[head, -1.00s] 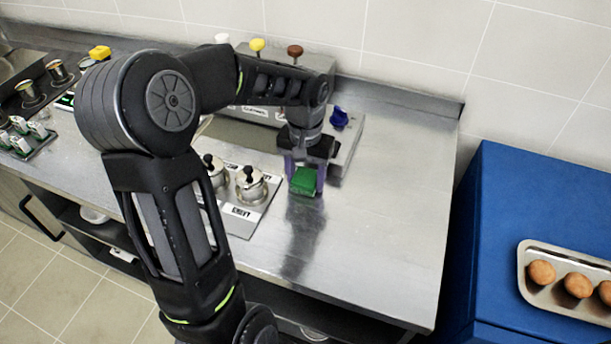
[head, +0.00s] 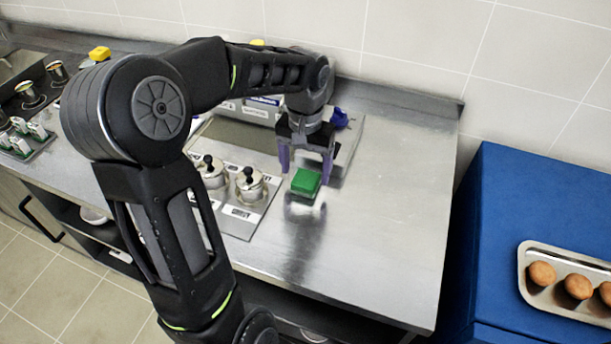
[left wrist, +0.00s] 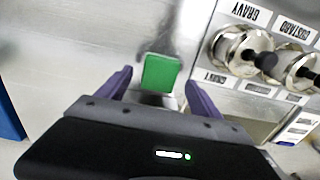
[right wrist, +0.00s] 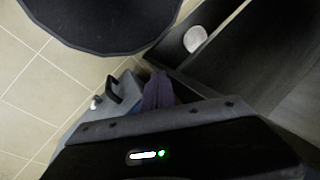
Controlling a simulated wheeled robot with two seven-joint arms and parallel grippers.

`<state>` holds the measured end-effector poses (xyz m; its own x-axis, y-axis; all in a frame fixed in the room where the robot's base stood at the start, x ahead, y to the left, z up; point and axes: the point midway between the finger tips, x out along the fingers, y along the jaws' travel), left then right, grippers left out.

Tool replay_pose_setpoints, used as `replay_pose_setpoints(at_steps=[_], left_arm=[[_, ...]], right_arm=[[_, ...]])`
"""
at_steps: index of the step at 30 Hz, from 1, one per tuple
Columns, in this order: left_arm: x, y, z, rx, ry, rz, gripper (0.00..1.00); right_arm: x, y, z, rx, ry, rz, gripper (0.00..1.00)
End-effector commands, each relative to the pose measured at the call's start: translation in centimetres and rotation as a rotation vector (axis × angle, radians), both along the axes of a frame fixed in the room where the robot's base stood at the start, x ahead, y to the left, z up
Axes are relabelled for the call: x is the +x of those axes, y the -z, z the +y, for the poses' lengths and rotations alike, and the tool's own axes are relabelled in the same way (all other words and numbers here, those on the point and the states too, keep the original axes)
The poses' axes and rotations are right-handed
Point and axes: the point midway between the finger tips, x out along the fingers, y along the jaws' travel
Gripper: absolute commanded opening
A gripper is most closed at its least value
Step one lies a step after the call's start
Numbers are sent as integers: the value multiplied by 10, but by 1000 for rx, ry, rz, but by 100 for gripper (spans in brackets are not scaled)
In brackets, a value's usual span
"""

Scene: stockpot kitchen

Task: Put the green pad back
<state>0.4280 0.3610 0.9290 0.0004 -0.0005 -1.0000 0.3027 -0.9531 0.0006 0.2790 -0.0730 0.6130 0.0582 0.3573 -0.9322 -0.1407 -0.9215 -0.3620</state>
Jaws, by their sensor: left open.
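The green pad (head: 305,184) lies on the bare steel counter, just right of the plate with the two small lidded pots. My left gripper (head: 306,172) is open above and behind the pad, with its purple fingers spread and nothing between them. In the left wrist view the pad (left wrist: 160,72) shows beyond and between the open fingertips (left wrist: 158,80), apart from them. My right gripper (right wrist: 158,92) shows in the right wrist view, low beside the counter's open shelf. One purple finger mass shows there, and its opening is unclear.
Two metal pots (head: 250,184) stand left of the pad on a labelled plate. A blue object (head: 339,118) sits behind my left gripper. The counter to the right is clear. A blue cabinet (head: 500,220) bears a tray (head: 528,291) with several brown round items.

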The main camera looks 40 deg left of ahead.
Motion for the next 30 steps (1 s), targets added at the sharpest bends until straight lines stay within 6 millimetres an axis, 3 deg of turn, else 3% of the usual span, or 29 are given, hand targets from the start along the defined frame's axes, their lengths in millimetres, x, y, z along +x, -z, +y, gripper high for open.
replay_pose_setpoints(at_steps=[6,12,30], left_arm=[[1,-48,0,2,0,-5,75],[1,-78,0,1,0,-2,75],[0,-85,0,0,0,0,75]], right_arm=[[0,1,0,0,0,0,0],[0,1,0,0,0,0,0],[0,1,0,0,0,0,0]])
